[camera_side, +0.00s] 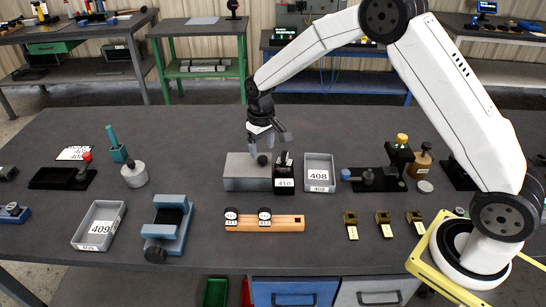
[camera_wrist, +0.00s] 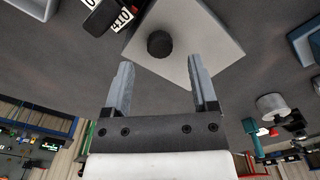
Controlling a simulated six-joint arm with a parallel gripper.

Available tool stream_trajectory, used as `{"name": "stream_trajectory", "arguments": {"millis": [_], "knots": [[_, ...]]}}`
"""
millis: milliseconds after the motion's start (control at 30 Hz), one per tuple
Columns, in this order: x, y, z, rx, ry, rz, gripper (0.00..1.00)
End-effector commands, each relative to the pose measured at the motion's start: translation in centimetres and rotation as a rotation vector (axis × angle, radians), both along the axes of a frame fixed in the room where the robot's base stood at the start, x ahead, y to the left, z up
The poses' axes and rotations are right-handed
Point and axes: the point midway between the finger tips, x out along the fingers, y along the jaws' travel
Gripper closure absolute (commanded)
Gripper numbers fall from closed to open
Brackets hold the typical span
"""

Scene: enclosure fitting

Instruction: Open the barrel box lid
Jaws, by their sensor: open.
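A grey rectangular box (camera_side: 238,176) stands mid-table in the side view; I take it for the barrel box, though no barrel shows. A dark round knob (camera_side: 262,160) is on it. The wrist view shows the flat grey panel (camera_wrist: 205,40) with the round knob (camera_wrist: 160,43) on it. The panel looks closed; its seam and hinge cannot be made out. My gripper (camera_side: 268,144) is just above the box, fingers spread and empty. In the wrist view the knob lies between the lines of my gripper's fingers (camera_wrist: 160,64), slightly beyond their tips, apparently not touched.
A black piece labelled 410 (camera_side: 284,180) stands close at the box's right, with a grey tray labelled 408 (camera_side: 320,162) beyond it. A wooden rail (camera_side: 288,223) with two round dials lies in front. Clear table lies left of the box.

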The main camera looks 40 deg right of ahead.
Motion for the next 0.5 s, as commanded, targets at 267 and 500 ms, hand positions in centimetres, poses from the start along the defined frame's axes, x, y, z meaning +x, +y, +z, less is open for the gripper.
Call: {"name": "stream_trajectory", "arguments": {"millis": [267, 500], "knots": [[0.0, 0.0, -2.7, 0.0, 0.0, 0.0, 0.25], [0.0, 0.0, -3.2, 0.0, -0.002, 0.0, 0.25]]}}
